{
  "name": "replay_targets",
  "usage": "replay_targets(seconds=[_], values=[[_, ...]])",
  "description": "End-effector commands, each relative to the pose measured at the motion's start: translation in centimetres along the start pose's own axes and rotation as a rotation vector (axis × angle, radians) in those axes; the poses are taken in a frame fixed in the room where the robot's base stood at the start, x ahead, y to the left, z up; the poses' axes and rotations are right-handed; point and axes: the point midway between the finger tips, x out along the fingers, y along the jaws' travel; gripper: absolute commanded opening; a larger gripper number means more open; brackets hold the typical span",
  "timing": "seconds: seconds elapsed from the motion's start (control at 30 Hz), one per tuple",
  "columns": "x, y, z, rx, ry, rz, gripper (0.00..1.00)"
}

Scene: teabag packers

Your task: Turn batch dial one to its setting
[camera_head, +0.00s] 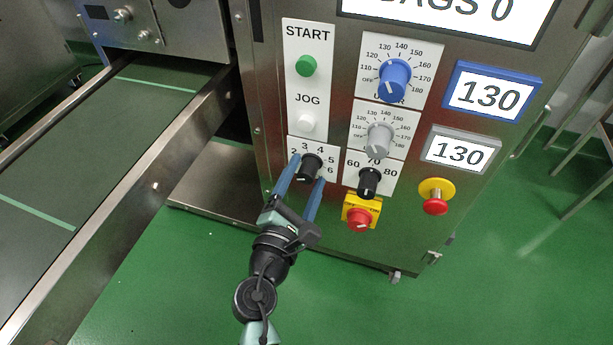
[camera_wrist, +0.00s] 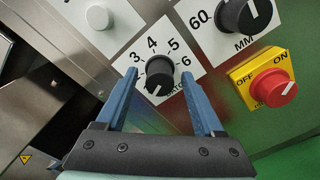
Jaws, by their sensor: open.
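A black dial (camera_head: 311,167) sits on a white plate marked with numbers from 2 to 6, at the lower left of the panel. It shows large in the wrist view (camera_wrist: 159,74), with a white pointer mark on its lower side. Small lettering under it is partly hidden and I cannot read it fully. My gripper (camera_head: 308,170) is open, with its blue fingers on either side of this dial. In the wrist view the fingertips (camera_wrist: 159,76) flank the dial, with visible gaps; I cannot tell whether either touches it.
A black 60–80 dial (camera_head: 369,181) and a red-on-yellow switch (camera_head: 359,218) stand close to the right. Above are a grey dial (camera_head: 379,139), a blue dial (camera_head: 394,80), a green start button (camera_head: 306,66) and a white jog button (camera_head: 305,122). A conveyor (camera_head: 100,150) runs along the left.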

Motion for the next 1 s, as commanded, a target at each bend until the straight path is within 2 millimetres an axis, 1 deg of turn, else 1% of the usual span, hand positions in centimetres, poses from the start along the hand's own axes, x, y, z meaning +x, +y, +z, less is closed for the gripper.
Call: replay_targets(seconds=[0.03, 0.13, 0.4, 0.47, 0.5, 0.57, 0.6, 0.67, 0.7, 0.8, 1.0], values=[[0.42, -0.05, -0.05, 0.0, -0.001, 0.0, 0.7], [0.84, 0.03, 0.0, -0.001, 0.0, 0.001, 0.7], [0.95, 0.02, 0.03, 0.0, 0.0, 0.0, 0.7], [0.94, 0.02, 0.03, 0.0, 0.0, 0.0, 0.61], [0.94, 0.02, 0.02, 0.0, 0.0, 0.0, 0.54], [0.93, 0.02, 0.02, 0.0, 0.0, 0.0, 0.43], [0.93, 0.02, 0.02, 0.0, 0.0, 0.0, 0.36], [0.92, 0.02, 0.02, 0.0, 0.0, 0.0, 0.25], [0.92, 0.02, 0.02, 0.0, 0.0, 0.0, 0.18], [0.92, 0.02, 0.02, 0.0, 0.0, 0.0, 0.0], [0.91, 0.01, 0.01, 0.002, 0.0, 0.0, 0.0]])
